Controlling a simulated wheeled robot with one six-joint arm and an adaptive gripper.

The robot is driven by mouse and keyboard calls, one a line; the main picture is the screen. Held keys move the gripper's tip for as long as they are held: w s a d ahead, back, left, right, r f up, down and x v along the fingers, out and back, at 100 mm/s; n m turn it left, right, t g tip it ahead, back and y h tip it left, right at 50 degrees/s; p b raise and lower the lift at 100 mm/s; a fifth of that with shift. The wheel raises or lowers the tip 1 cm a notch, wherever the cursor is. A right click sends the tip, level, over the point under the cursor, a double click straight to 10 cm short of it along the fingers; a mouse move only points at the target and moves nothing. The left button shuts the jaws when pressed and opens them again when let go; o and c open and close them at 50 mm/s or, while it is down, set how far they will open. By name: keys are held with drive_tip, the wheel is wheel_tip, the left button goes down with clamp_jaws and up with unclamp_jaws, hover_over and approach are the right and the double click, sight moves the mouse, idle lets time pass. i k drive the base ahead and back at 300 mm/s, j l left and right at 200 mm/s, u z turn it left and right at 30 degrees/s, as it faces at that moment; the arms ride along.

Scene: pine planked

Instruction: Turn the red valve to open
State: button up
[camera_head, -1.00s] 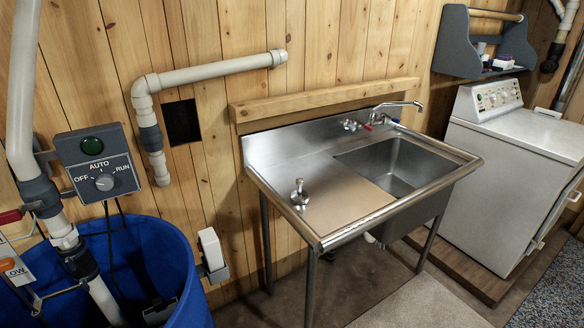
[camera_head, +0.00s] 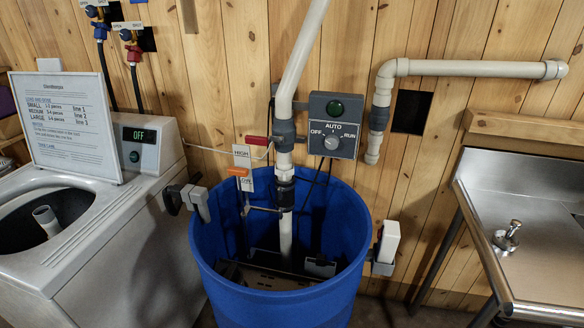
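A red lever handle (camera_head: 256,140) sticks out sideways to the left from the vertical pale pipe (camera_head: 303,60) above the blue barrel (camera_head: 280,297). It lies roughly at right angles to the pipe. A second red-handled valve, the red tap (camera_head: 134,53), is on the wall at the upper left, with a dark hose below it and a tag reading OPEN/SHUT above it. A blue tap (camera_head: 100,32) stands to its left. I cannot tell how far either red valve is turned. My gripper is not in view.
A grey control box (camera_head: 334,124) with an OFF/AUTO/RUN knob is right of the pipe. A washer (camera_head: 110,240) with a sign (camera_head: 67,125) stands left; a steel sink (camera_head: 540,230) stands right.

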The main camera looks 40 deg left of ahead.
sight(250, 140)
drive_tip(key=u, duration=1.4)
